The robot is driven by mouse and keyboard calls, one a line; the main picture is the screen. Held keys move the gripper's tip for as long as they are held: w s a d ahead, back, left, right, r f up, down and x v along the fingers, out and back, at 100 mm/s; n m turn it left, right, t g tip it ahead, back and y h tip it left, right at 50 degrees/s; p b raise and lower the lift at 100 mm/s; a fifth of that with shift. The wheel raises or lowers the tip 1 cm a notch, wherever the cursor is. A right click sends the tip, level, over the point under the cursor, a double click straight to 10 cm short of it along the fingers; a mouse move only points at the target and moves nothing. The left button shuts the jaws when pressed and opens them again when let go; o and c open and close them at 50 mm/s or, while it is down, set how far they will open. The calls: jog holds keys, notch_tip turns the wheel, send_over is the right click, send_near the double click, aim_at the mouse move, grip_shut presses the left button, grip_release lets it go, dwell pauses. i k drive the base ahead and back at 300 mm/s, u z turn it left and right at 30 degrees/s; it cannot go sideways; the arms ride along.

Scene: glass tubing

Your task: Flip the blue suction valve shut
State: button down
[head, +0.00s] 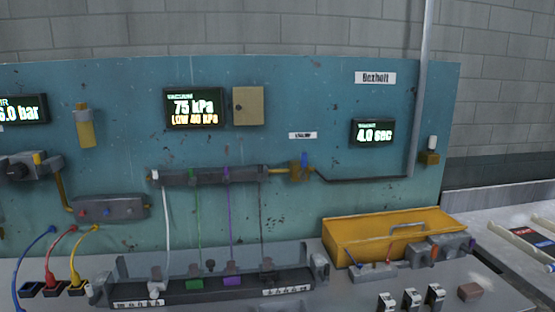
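The valve with the blue handle (304,159) sits on a brass body (299,172) on the teal panel, right of centre in the head view. Its blue handle stands roughly upright, across the line of the pipe. A small white label (303,135) is above it, its print too blurred to read. A brass pipe joins the valve on its left to a dark manifold (210,176). A dark tube leaves it on the right. My gripper is not in view.
A vacuum display (194,106) reads 75 kPa. Another display (372,132) reads about 4.0 sec. Thin coloured tubes hang from the manifold to a dark rack (215,286). A yellow box (395,234) with a handle stands below and right of the valve. The panel around the valve is mostly clear.

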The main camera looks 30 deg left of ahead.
aim_at(301, 175)
jog(key=u, duration=0.9)
jog(key=i, duration=0.85)
jog(key=u, duration=0.8)
